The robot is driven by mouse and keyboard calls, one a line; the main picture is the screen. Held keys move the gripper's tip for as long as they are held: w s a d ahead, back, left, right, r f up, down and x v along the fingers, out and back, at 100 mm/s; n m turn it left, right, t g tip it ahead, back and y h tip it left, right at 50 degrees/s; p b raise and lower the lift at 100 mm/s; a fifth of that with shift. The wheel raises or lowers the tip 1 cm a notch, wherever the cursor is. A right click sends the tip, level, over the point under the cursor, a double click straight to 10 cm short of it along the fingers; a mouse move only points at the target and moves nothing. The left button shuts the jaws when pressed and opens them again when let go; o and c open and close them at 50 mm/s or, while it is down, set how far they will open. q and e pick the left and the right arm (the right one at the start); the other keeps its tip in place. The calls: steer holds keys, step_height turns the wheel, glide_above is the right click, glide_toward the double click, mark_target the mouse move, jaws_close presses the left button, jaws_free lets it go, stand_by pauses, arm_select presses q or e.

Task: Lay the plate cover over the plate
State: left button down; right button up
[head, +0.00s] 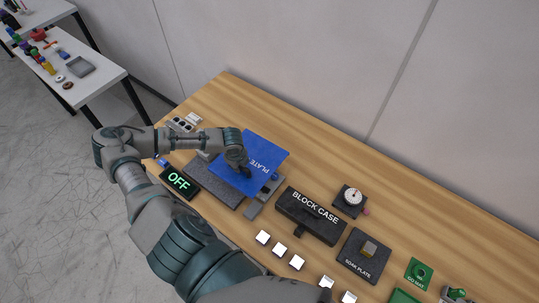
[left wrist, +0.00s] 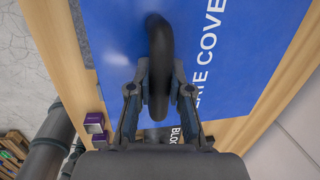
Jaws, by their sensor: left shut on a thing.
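The blue plate cover (head: 262,153) has white lettering and a dark loop handle (left wrist: 158,45). My left gripper (head: 243,170) is shut on that handle, and its two fingers (left wrist: 160,88) pinch it from both sides in the left wrist view. The dark grey plate (head: 213,186) lies on the bench, partly under the cover in the head view. Its lower left part is bare, and the cover reaches past it to the upper right. I cannot tell whether the cover touches the plate. My right gripper is not in view.
A black block case (head: 310,216) lies right of the plate, with a dial gauge (head: 352,197) and a soak plate (head: 364,256) beyond. An OFF display (head: 179,182) stands left. Several white blocks (head: 280,250) line the front. The bench behind the cover is clear.

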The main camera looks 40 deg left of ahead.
arm_select(q)
steer(key=s+r, duration=0.2)
steer(key=s, duration=0.1)
steer(key=s+r+p, duration=0.1)
steer(key=s, duration=0.1)
steer(key=shift+a, duration=0.15)
steer(key=shift+s+r, duration=0.1)
steer(key=shift+r, duration=0.1)
steer(key=shift+d, duration=0.2)
steer(key=shift+a, duration=0.15)
